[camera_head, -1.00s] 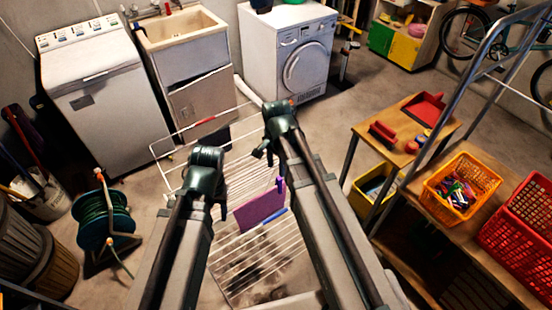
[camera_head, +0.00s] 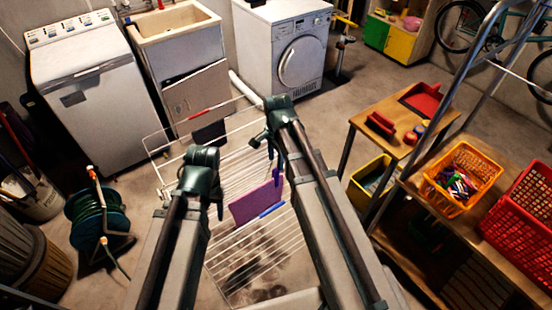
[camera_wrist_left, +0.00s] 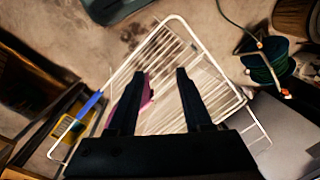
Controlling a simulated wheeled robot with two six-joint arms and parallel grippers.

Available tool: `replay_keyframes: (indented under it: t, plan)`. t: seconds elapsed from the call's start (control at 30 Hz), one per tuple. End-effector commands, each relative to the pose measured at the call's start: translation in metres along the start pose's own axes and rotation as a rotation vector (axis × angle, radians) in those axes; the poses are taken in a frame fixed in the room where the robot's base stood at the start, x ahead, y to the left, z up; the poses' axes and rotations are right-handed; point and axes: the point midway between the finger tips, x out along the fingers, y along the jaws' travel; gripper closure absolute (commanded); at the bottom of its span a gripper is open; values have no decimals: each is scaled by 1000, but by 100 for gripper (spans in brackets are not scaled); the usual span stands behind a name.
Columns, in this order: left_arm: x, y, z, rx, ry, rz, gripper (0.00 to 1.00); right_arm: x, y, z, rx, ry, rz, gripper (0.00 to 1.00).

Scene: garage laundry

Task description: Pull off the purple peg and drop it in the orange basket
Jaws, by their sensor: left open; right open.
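The purple peg (camera_head: 278,178) stands at the right upper corner of a purple cloth (camera_head: 255,204) on the white wire drying rack (camera_head: 238,262). The cloth also shows in the left wrist view (camera_wrist_left: 146,95), partly behind a finger; I cannot make out the peg there. My left gripper (camera_head: 219,196) is left of the cloth in the head view; its fingers (camera_wrist_left: 156,86) are open and empty above the rack. My right gripper (camera_head: 266,143) is above and left of the peg in the picture, open, with nothing visible in it. The orange basket (camera_head: 487,170) is at the right and holds several colourful pegs.
The basket stands on a wooden bench (camera_head: 420,190) beside a red crate (camera_head: 525,215). A metal ladder (camera_head: 467,75) rises near them. A small table (camera_head: 389,127) and a yellow bin (camera_head: 362,193) are left of it. A hose reel (camera_head: 97,218) stands at the left.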

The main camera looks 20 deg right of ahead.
Motion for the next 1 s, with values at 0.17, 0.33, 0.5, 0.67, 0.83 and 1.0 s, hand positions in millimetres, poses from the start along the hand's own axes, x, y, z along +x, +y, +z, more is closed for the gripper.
replay_keyframes:
  t: [0.17, 0.33, 0.5, 0.67, 0.83, 1.0]
  plan:
    - [27, 3, -2, -1, 0, 0, 50, 28, 0, 0, 0, 0, 0, 50]
    - [46, 4, -3, -1, 0, 0, 50, 47, 0, 0, 0, 0, 0, 50]
    - [63, 6, -4, -1, 0, 0, 50, 64, 0, 0, 0, 0, 0, 50]
    - [70, 7, -4, -1, 0, 0, 50, 70, 0, 0, 0, 0, 0, 50]
    - [69, 7, -4, -1, 0, 0, 50, 70, 0, 0, 0, 0, 0, 50]
    - [69, 7, -4, -1, 0, 0, 50, 70, 0, 0, 0, 0, 0, 57]
